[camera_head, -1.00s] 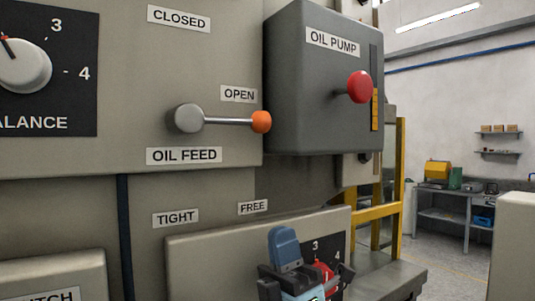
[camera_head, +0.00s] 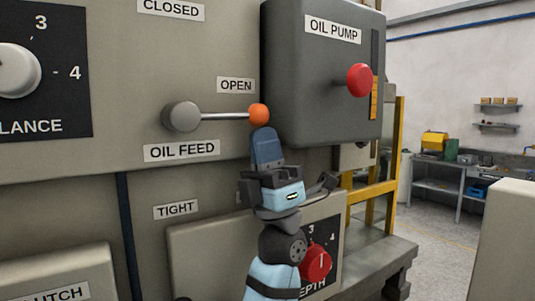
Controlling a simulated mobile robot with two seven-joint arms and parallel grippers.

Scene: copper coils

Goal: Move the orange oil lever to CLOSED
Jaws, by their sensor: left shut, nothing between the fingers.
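The oil feed lever has a grey round hub (camera_head: 182,117), a thin metal rod and an orange knob (camera_head: 259,114) at its tip. The rod points right, almost level, just below the OPEN label (camera_head: 236,85). The CLOSED label (camera_head: 170,9) is above the hub at the top edge. My left gripper (camera_head: 266,142) points up, shut and empty, with its blue fingertips right below the orange knob. I cannot tell whether they touch it. My right gripper is not in view.
The dark grey oil pump box (camera_head: 322,80) with a red knob (camera_head: 359,80) juts out just right of the lever. A lower panel with a red depth knob (camera_head: 316,263) is behind my left arm. The panel above the lever is clear.

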